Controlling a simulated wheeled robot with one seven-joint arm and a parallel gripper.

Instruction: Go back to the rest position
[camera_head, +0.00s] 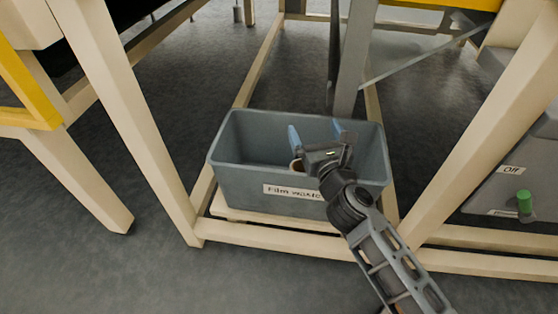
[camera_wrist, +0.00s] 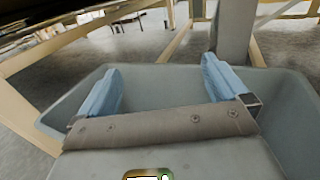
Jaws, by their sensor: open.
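My gripper (camera_head: 316,133) is over the grey bin labelled "Film waste" (camera_head: 243,171), with its fingers reaching in over the opening. Its two blue fingers are spread apart with nothing between them. In the wrist view my gripper (camera_wrist: 164,88) also shows open, with the bin (camera_wrist: 290,110) around and beyond the fingers. A small brownish thing (camera_head: 297,165) shows beside the gripper's base at the bin's front rim; I cannot tell what it is. Part of the bin's inside is hidden by the gripper.
The bin stands on a low beige frame (camera_head: 290,241) between beige legs (camera_head: 128,110). A grey post (camera_head: 355,60) rises just behind it. A grey box with an "Off" label and a green knob (camera_head: 524,201) is at the right. Grey floor (camera_head: 90,255) is clear at front left.

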